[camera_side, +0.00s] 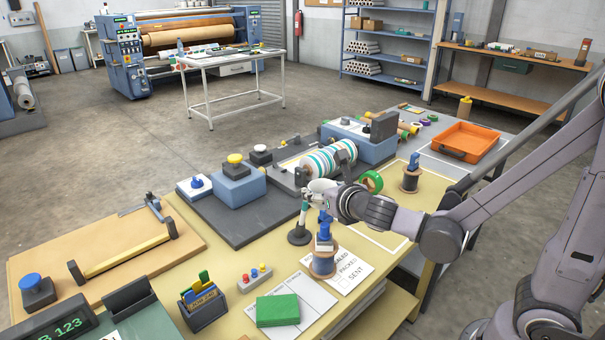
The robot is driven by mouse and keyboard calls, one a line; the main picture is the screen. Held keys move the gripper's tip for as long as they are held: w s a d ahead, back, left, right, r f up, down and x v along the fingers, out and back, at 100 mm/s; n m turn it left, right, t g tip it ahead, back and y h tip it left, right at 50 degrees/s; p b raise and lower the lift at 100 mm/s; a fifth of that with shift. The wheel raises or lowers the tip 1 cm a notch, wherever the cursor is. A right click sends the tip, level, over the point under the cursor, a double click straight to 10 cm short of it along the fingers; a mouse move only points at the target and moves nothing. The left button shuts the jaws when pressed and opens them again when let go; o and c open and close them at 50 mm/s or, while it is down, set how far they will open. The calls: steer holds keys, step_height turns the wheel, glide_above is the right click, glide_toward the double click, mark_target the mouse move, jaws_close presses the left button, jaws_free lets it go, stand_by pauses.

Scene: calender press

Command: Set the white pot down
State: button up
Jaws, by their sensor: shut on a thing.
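My gripper (318,198) reaches in from the right over the middle of the yellow bench, partly hidden by my own wrist. It is shut on what looks like the white pot (321,186), a small pale shape above the bench; its outline is hard to make out. Just below and left, a slim white upright piece with a round dark foot (299,237) shows near the dark mat's edge. I cannot tell whether the pot touches anything.
A wooden spool (323,264) with a blue top stands close below my gripper, on a printed sheet (350,270). The small press with a striped roll (328,160) is behind. A green pad (278,310) lies in front. An orange tray (468,142) is at right.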

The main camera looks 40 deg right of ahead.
steer(key=shift+s+a+r+n+y, duration=0.15)
steer(key=shift+a+n+y, duration=0.25)
steer(key=shift+a, duration=0.65)
steer(key=s+d+f+m+g+h, duration=0.1)
steer(key=d+m+g+h, duration=0.3)
steer(key=d, duration=0.8)
steer(key=s+d+f+m+g+h, duration=0.1)
steer(key=d+f+m+g+h, duration=0.25)
steer(key=d, duration=0.85)
steer(key=s+d+f+m+g+h, duration=0.1)
steer(key=s+d+m+g, duration=1.05)
steer(key=s+d, duration=0.5)
steer(key=t, duration=0.1)
glide_above(412, 204)
step_height(412, 204, down, 7)
steer(key=shift+r, duration=0.15)
steer(key=shift+f, duration=2)
